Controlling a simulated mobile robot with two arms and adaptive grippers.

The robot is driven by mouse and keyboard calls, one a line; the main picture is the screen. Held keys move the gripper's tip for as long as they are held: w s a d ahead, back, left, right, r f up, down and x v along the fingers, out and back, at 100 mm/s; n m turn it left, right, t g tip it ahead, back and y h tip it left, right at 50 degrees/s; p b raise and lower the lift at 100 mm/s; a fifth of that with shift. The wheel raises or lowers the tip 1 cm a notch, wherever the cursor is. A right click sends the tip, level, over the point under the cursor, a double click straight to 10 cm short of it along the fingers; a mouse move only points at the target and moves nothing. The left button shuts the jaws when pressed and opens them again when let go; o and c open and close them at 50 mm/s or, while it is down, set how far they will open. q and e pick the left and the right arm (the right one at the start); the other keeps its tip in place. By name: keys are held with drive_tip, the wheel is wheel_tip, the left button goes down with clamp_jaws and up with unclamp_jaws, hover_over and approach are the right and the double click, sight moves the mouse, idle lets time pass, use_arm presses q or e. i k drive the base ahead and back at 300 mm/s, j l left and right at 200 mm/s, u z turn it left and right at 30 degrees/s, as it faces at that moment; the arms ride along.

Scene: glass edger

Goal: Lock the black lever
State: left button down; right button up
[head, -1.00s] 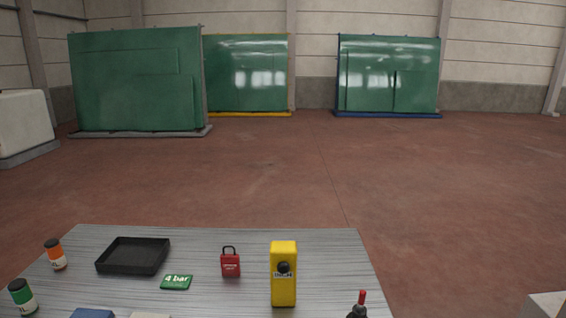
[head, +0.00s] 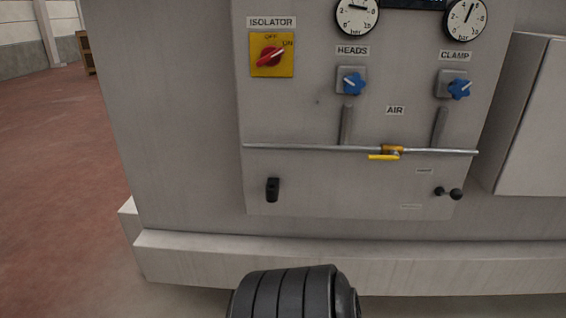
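A black lever with ball ends (head: 448,193) sits at the lower right of the grey machine panel (head: 320,195). It lies nearly level, its larger ball at the right. A small label above it is too small to read. Another small black handle or catch (head: 272,189) stands upright at the panel's lower left. I cannot tell from its shape what it does. Neither of my grippers is in view, and nothing touches either black part.
A red isolator knob (head: 270,57) on a yellow plate points towards ON. Blue HEADS (head: 353,84) and CLAMP (head: 459,89) knobs sit below two gauges. A yellow valve handle (head: 383,157) lies along the pipe. The machine's pale base ledge (head: 200,258) juts out below.

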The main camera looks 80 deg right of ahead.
sight(455, 195)
drive_tip(key=z, duration=3.8)
